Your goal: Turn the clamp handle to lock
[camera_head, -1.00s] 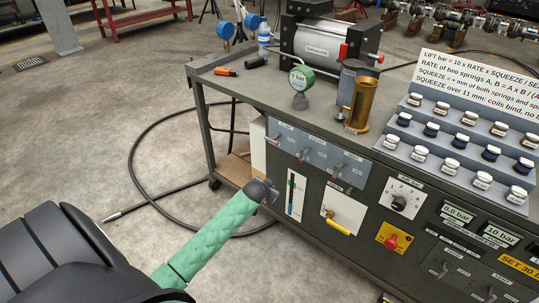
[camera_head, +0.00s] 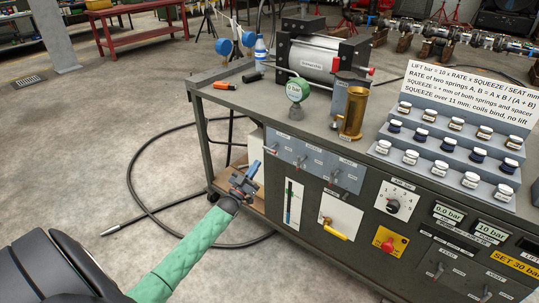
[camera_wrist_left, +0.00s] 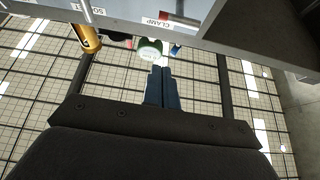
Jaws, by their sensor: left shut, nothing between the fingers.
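My left gripper (camera_head: 250,176) is shut and empty, left of the bench's front face. Its blue-grey fingers point up and to the right, apart from the panel. In the left wrist view the closed fingers (camera_wrist_left: 162,72) point toward the bench, just below a white label reading CLAMP (camera_wrist_left: 160,22). A grey-blue panel (camera_head: 315,163) on the bench front carries a row of small levers, the leftmost (camera_head: 272,150) closest to my gripper. The labels there are too small to read in the head view, so I cannot tell which lever is the clamp handle. My right gripper is out of view.
The bench (camera_head: 225,97) bears a green gauge (camera_head: 297,90), a brass cylinder (camera_head: 353,115) and a rack of jars (camera_head: 450,145). A yellow-handled valve (camera_head: 336,230) and a red knob (camera_head: 388,244) project from its front. A black hose (camera_head: 131,190) lies on the floor, left.

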